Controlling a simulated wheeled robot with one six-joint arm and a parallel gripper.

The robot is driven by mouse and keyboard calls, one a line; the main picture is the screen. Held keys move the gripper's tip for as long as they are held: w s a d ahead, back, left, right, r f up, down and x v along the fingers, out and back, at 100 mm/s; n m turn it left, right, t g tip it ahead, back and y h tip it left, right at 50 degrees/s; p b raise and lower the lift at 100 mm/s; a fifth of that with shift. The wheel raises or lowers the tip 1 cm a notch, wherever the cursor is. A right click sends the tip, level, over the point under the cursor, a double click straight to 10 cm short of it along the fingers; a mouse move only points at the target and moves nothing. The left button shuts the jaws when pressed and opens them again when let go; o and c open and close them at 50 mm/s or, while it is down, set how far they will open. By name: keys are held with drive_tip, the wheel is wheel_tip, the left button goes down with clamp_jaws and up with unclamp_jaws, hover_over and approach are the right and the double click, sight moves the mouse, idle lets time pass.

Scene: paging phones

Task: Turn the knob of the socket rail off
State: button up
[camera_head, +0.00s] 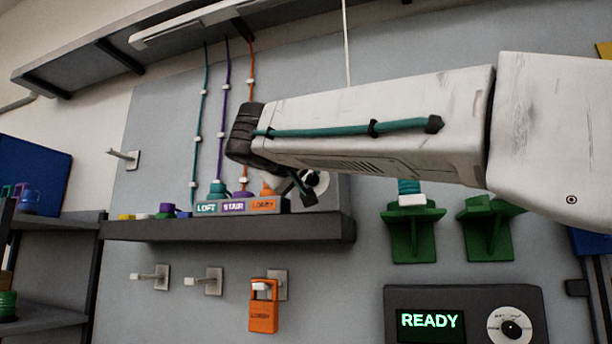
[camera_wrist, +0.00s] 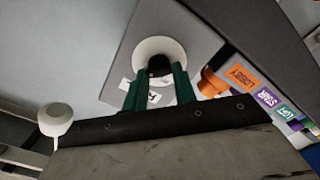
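The socket rail (camera_head: 290,205) sits on a dark shelf, with LOFT, STAIR and LOBBY labels. Its knob (camera_wrist: 159,66) is black on a round white dial (camera_wrist: 148,45) on a grey plate; in the head view the dial (camera_head: 318,180) is partly hidden behind my wrist. My gripper (camera_wrist: 161,72) has two green fingers, one on each side of the knob, at the dial. Whether the fingers touch the knob cannot be told. In the head view my gripper (camera_head: 304,188) points at the dial. The dial's markings are partly covered by the fingers.
Teal, purple and orange cords rise from the rail's plugs. An orange LOBBY tag (camera_head: 263,310) hangs on a wall hook below the shelf (camera_head: 220,229). Green brackets (camera_head: 412,232) and a panel reading READY (camera_head: 430,320) with its own dial are at right.

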drive_tip(key=shift+n, duration=0.4)
drive_tip(key=n, duration=0.3)
drive_tip(key=shift+f+n, duration=0.15)
drive_tip(key=shift+n, duration=0.25)
drive_tip(key=n, duration=0.4)
drive_tip(key=shift+n, duration=0.3)
drive_tip(key=n, duration=0.4)
drive_tip(key=shift+f, duration=0.15)
drive_tip(key=n, duration=0.4)
drive_tip(key=shift+n, duration=0.3)
drive_tip(key=o, duration=1)
